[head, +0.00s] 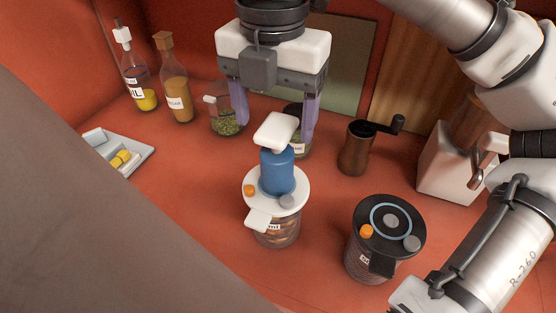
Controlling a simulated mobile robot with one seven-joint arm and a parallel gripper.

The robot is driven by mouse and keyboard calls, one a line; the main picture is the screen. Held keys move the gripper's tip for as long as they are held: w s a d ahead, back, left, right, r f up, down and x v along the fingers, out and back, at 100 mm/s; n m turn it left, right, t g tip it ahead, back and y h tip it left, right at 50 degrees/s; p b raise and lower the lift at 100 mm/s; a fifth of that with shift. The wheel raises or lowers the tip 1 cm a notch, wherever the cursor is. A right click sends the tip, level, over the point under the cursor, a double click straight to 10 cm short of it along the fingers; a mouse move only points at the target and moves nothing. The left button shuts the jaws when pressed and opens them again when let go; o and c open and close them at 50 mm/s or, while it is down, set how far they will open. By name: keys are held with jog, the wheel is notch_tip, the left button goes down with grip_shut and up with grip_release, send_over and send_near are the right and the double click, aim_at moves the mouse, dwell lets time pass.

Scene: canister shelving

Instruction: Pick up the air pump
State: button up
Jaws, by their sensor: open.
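The air pump (277,169) has a blue body and a white T-shaped handle. It stands upright on the white lid (262,205) of a glass canister (277,236) in the middle of the head view. My gripper (274,132) is open and empty, pointing down. Its two purple fingers show behind and above the pump, one on each side of the handle in the picture. I cannot tell how far the fingers are from the pump in depth. The canister's lid has an orange knob, a grey knob and a white tab.
A canister with a black lid (391,217) stands at the right front. A brown grinder (355,150) stands behind it. Two bottles (177,86) and a green-filled jar (227,124) stand at the back left, a grey tray (134,153) at the left. Red counter (190,160) is bare left of the pump.

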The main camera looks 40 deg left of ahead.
jog(key=shift+w+d+f+p, duration=0.1)
jog(key=shift+f+p, duration=0.2)
jog(key=shift+f, duration=1.3)
jog(key=shift+w+d+f+p, duration=0.1)
jog(key=shift+f+p, duration=0.15)
jog(key=shift+f, duration=1.3)
jog(key=c, duration=1.3)
jog(key=shift+o, duration=0.2)
jog(key=shift+r, duration=0.1)
notch_tip(320, 180, up, 20)
jog(key=p, duration=0.4)
